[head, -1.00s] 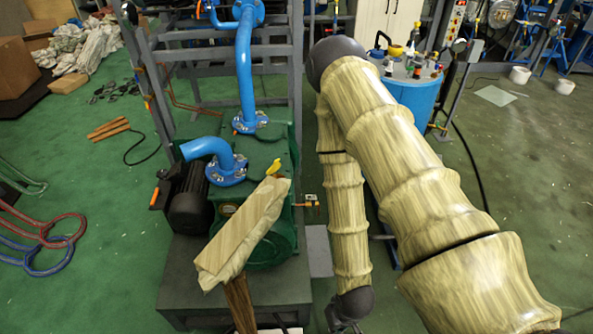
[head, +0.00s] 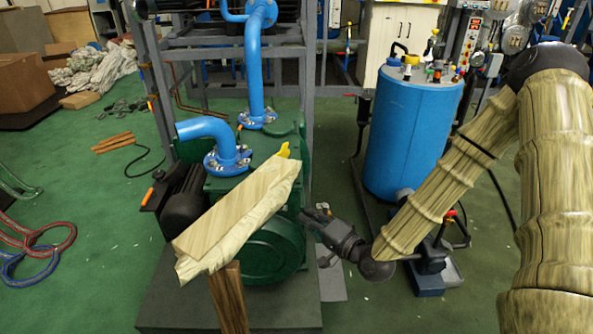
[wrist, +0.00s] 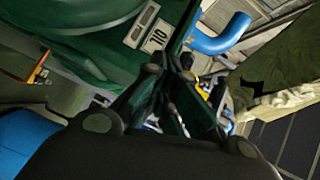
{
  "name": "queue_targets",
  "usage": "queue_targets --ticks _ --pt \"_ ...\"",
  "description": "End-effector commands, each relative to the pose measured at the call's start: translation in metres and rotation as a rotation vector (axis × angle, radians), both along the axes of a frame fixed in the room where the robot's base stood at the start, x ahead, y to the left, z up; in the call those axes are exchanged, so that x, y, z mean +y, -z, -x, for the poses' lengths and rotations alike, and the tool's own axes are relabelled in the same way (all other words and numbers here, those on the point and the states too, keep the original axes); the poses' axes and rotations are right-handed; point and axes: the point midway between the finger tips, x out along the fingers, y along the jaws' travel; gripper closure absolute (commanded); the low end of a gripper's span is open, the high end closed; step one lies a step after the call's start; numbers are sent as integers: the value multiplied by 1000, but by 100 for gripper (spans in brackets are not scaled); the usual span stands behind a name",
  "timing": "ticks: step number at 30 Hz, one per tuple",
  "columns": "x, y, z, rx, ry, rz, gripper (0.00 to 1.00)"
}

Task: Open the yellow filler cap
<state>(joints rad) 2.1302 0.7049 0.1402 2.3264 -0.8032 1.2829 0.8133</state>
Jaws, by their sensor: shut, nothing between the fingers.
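The yellow filler cap (head: 283,150) sits on top of the green pump (head: 270,238), near its right edge. A draped beige cloth-like piece lies close in front and may hide part of it. My gripper (head: 312,214) is beside the pump's right side, lower than the cap and apart from it, pointing left toward the pump. It is shut and empty. In the wrist view, the fingers of my gripper (wrist: 181,68) come together in front of the green pump body. A small yellow patch shows just past the fingers, but I cannot tell whether it is the cap.
Blue pipes (head: 228,158) rise from the pump's top. The beige piece (head: 240,215) stands at the front on a brown post. A blue drum (head: 410,130) with fittings stands behind and to the right.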

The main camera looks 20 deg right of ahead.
Motion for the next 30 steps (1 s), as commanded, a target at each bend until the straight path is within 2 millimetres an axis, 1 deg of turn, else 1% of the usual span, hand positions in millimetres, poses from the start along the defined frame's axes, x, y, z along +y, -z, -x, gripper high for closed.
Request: queue_targets --ticks 1,6,9,12,15,20,23,30 --pt "-9 1 -7 -54 15 -58 100" --pt "-32 -33 -19 -211 28 -238 100" --pt "-43 -49 -21 -282 27 -315 100" --pt "-50 -61 -21 -328 21 -367 100" --pt "-54 -68 -20 -354 18 -394 100" --pt "-53 -75 -27 -362 14 -403 100" --pt "-48 -79 -38 -362 15 -401 100" --pt "-35 -94 -72 -361 14 -400 100"
